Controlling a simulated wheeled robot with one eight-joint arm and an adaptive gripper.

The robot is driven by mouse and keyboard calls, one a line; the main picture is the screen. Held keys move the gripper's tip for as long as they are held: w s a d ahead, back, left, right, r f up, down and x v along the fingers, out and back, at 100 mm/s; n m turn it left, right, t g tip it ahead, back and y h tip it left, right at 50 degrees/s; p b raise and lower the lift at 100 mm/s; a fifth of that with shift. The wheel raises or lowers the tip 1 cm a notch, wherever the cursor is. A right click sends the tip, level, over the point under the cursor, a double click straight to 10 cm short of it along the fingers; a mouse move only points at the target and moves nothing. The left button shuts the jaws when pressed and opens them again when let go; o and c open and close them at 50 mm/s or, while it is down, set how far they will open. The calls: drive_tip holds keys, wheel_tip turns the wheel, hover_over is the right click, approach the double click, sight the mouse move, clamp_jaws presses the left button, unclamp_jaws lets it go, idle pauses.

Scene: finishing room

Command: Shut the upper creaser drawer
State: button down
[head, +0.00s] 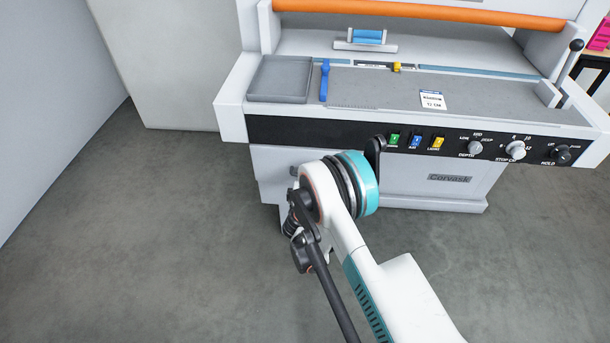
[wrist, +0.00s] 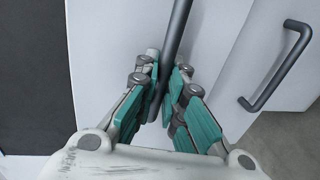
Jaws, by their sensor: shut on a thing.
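The creaser (head: 465,188) is a white machine with a black control strip on its front. Its drawer area, low on the left of the front, is mostly hidden behind my arm in the head view. In the wrist view my gripper (wrist: 163,82) has its teal fingers closed around a dark grey bar handle (wrist: 179,22) on a white front (wrist: 110,35), which I take as the upper drawer. A second bar handle (wrist: 283,72), on another white front, is to the right and free. How far the upper drawer stands out cannot be told.
The creaser's top holds a grey tray (head: 280,80), a blue lever (head: 324,80) and a white label card (head: 432,100). Knobs and coloured switches (head: 416,142) line the control strip. Grey floor (head: 150,230) is clear to the left. A wall (head: 50,90) stands at far left.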

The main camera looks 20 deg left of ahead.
drive_tip(key=shift+w, duration=0.1)
drive_tip(key=shift+r+x, duration=0.25)
drive_tip(key=shift+x, duration=0.9)
drive_tip(key=c, duration=2)
unclamp_jaws()
drive_tip(key=shift+o, duration=0.2)
